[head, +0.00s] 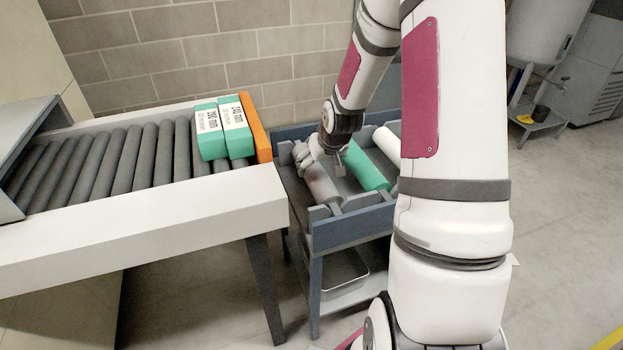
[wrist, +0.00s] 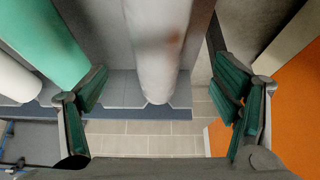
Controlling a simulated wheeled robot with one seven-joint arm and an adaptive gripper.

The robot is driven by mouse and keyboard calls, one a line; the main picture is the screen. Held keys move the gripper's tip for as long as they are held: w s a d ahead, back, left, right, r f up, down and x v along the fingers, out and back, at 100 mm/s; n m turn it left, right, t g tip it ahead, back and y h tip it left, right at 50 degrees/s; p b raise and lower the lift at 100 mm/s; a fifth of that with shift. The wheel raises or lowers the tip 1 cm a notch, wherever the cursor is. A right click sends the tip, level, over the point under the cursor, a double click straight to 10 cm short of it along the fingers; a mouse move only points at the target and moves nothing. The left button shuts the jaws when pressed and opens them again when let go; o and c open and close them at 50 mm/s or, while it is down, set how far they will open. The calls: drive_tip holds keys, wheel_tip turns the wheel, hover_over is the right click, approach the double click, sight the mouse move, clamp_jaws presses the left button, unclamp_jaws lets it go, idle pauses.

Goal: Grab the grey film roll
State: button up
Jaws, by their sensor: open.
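The grey film roll (head: 322,186) lies in a slot of the blue-grey rack cart, the leftmost of the rolls there in the head view. My gripper (head: 318,158) is over this roll, partly hiding its far part. In the wrist view the pale grey roll (wrist: 158,45) runs down the middle, between the spread fingers of my gripper (wrist: 160,88). Gaps show between the roll and both fingers, and nothing is held. How high the fingers are above the roll is hard to tell.
A green roll (head: 366,168) and a white roll (head: 386,146) lie to the right on the cart (head: 345,228). A roller conveyor (head: 130,155) with two green boxes (head: 222,128) and an orange end stop (head: 256,128) stands close on the left. A brick wall is behind.

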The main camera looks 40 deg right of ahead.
sight(317, 169)
drive_tip(key=b+x, duration=0.1)
drive_tip(key=x, duration=0.7)
drive_tip(key=shift+d+f+b, duration=0.15)
drive_tip(key=shift+f+b, duration=0.1)
drive_tip(key=shift+b, duration=0.05)
drive_tip(key=c, duration=1.8)
drive_tip(key=shift+r, duration=0.1)
clamp_jaws()
drive_tip(key=shift+r, duration=0.15)
